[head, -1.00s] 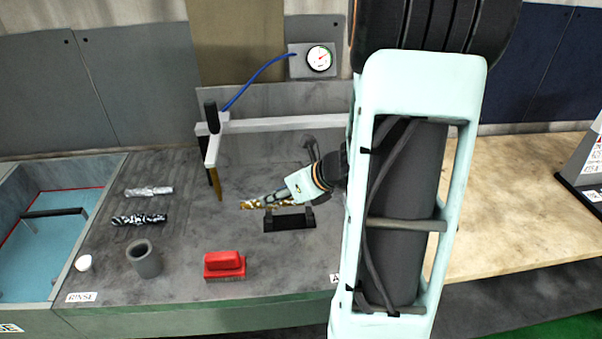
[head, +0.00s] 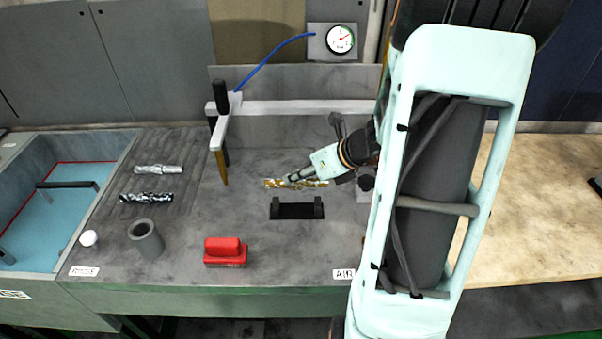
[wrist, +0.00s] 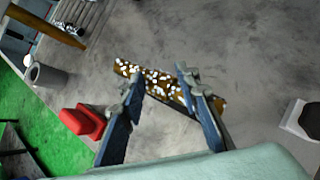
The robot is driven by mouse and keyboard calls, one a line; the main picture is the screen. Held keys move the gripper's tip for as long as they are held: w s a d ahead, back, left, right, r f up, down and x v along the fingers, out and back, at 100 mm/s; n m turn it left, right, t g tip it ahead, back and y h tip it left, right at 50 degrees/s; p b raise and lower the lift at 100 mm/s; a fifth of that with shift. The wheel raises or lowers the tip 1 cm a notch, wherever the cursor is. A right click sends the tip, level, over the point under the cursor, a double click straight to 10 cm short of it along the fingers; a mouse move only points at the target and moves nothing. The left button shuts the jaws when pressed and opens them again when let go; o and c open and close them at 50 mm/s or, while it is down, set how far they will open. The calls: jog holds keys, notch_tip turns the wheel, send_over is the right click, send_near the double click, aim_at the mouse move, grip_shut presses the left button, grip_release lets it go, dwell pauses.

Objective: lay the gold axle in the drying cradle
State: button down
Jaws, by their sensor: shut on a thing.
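The gold axle (head: 297,184) is held level in my gripper (head: 301,178), above the bench and just behind the black drying cradle (head: 297,211) as the head view sees it. In the wrist view, the axle (wrist: 153,80) is speckled with white spots and lies crosswise between the two blue fingers of my gripper (wrist: 160,82). The cradle is a low black stand with a raised post at each end, and it is empty. It cannot be made out in the wrist view. The exact height of the axle over the bench is unclear.
A bronze nozzle (head: 220,168) hangs from a white arm (head: 300,107) to the left.

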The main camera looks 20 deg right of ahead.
notch_tip(320, 180, down, 7)
jog(key=b, duration=0.6)
jog(key=shift+f, duration=0.15)
jog(key=c, duration=1.4)
grip_release()
jog(key=shift+c, duration=0.2)
jog(key=shift+o, duration=0.3)
jog(key=v, duration=1.2)
